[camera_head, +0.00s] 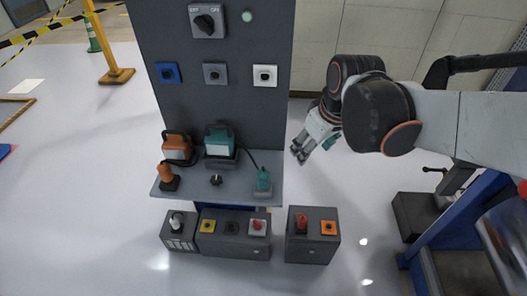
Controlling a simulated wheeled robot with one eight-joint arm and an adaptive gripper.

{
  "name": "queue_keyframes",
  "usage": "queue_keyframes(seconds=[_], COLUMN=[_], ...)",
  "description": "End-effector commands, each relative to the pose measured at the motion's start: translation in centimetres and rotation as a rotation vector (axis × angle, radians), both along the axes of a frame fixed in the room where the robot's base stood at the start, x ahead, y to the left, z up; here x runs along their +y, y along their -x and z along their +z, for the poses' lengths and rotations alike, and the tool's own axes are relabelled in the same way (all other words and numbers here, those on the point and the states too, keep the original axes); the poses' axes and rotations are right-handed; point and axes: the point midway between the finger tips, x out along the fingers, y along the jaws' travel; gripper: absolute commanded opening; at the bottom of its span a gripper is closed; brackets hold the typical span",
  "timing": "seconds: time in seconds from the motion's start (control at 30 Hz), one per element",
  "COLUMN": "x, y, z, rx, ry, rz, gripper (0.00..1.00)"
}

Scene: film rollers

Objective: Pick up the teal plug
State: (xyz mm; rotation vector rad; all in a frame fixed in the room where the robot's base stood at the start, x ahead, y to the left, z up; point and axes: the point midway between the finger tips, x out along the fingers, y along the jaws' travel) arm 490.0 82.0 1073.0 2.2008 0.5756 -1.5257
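The teal plug (263,181) stands upright on the right end of the grey shelf (200,193), in a pale socket base. A dark cable runs from it up toward the teal box (219,142) with a handle, at the back of the shelf. My gripper (298,153) hangs to the right of the shelf, above and to the right of the teal plug and apart from it. Its dark fingertips look spread, with nothing seen between them. A small teal part shows beside the gripper at its wrist.
An orange plug (167,178) and an orange box (177,147) are at the shelf's left. A black knob (215,180) sits between the plugs. The dark panel (215,105) rises behind. Several switch boxes (312,250) stand below. A blue frame (445,235) is at right.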

Motion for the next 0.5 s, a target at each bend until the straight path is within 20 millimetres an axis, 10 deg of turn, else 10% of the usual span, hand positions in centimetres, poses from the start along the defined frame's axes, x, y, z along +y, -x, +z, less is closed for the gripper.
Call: queue_keyframes(seconds=[0.5], x=[8.3], y=[-7.3], z=[-7.7], rx=[0.165], ry=[0.068], rz=[0.44], gripper=[0.57])
